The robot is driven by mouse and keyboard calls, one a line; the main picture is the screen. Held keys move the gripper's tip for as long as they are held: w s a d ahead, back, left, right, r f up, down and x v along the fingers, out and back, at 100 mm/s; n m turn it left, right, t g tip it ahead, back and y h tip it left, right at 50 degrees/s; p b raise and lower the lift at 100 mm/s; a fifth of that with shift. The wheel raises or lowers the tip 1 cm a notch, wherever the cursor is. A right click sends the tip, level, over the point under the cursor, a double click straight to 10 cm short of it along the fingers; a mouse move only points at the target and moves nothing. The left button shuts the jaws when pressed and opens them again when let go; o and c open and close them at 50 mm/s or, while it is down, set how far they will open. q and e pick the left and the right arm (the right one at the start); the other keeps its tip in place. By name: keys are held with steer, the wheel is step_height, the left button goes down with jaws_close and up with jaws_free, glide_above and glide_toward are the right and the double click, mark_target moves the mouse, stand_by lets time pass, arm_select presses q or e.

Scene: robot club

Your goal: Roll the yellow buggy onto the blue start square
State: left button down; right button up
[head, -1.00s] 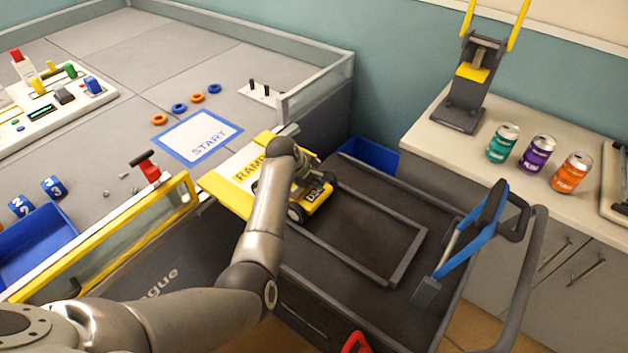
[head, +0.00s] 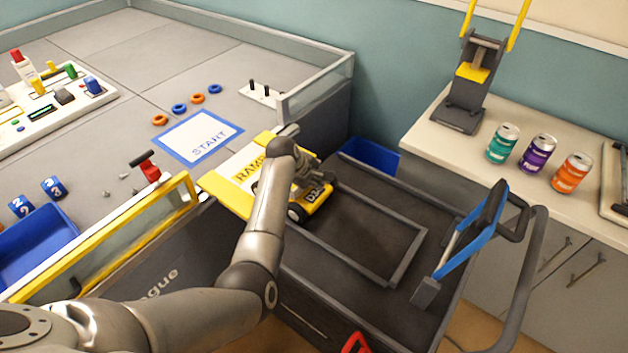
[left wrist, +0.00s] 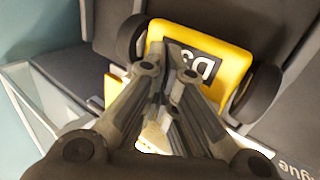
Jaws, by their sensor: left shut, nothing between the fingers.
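The yellow buggy (head: 313,199) with dark wheels stands on the dark cart top, at the foot of the yellow-edged ramp (head: 229,194). The blue-bordered start square (head: 182,142) lies on the grey arena floor beyond the ramp. My left gripper (head: 312,180) is at the buggy, partly hidden behind my arm in the head view. In the left wrist view, the closed fingers (left wrist: 172,60) lie over the buggy's yellow body (left wrist: 222,68), with nothing held between them. I cannot tell whether they touch it. My right gripper is not in view.
A low dark frame (head: 400,268) and a blue-handled tool (head: 470,240) are on the cart. Rings (head: 180,109) lie beyond the start square. Cans (head: 537,153) stand on the counter.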

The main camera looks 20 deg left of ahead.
mark_target(317, 191)
arm_select(q)
steer(key=shift+f, duration=0.2)
steer(key=shift+f+b, duration=0.5)
steer(key=shift+f, duration=0.95)
